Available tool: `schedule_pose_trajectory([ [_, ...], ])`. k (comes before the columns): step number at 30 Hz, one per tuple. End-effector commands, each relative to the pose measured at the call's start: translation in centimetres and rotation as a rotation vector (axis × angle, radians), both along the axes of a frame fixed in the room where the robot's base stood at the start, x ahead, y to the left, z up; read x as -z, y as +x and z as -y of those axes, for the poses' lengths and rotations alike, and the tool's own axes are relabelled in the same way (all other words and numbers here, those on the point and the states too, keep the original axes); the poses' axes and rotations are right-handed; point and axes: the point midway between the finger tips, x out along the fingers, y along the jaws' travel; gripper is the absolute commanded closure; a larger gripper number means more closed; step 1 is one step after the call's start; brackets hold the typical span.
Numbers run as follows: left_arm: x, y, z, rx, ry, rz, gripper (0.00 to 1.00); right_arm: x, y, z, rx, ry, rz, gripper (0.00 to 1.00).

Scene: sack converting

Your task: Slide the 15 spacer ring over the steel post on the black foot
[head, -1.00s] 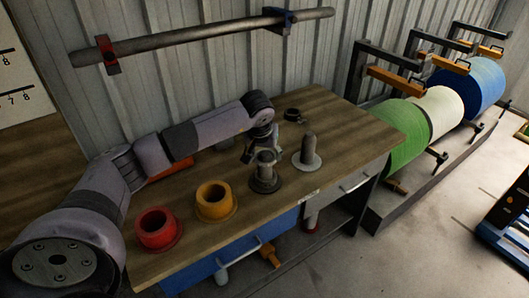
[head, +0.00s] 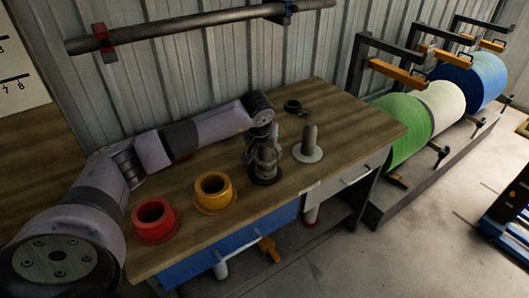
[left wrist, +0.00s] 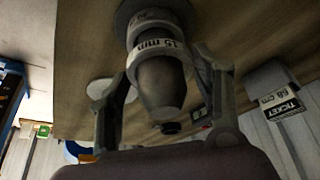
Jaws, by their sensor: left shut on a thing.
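In the left wrist view, the pale spacer ring (left wrist: 160,48), marked "15 mm", sits around the steel post (left wrist: 163,88), whose tapered tip sticks out through it. My left gripper (left wrist: 163,60) has a finger on each side of the ring and is shut on it. In the head view, my left gripper (head: 264,152) points down over the black foot (head: 265,179) and hides most of the post. Another pale band shows lower on the post, near the foot; I cannot tell how far the 15 ring is from it. My right gripper is not in view.
A grey post (head: 309,138) on a pale round foot stands close to the right of the gripper. A yellow flanged ring (head: 214,205) and a red one (head: 154,234) stand to the left. A small dark ring (head: 292,106) lies behind. The right end of the bench (head: 362,124) is clear.

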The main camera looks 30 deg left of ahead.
Motion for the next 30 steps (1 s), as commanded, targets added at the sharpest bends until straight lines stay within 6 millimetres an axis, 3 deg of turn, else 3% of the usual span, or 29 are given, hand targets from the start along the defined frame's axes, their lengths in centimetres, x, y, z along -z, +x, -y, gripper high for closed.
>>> schedule_pose_trajectory([
  [1, -0.1, 0.0, 0.0, 0.000, 0.000, 0.001, 0.76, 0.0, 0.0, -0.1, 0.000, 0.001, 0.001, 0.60],
  [2, -0.1, 0.0, 0.0, 0.000, 0.000, 0.001, 0.40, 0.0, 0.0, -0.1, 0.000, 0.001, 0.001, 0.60],
  [12, 0.0, 0.0, 0.0, 0.000, 0.000, 0.000, 0.18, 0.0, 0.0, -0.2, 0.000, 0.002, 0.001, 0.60],
  [23, -0.3, -0.1, 0.0, 0.000, 0.001, 0.000, 0.18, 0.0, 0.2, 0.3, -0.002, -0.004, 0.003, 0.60],
  [30, -4.0, -1.4, 0.5, 0.001, 0.002, 0.004, 0.18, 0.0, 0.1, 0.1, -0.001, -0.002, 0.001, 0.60],
])
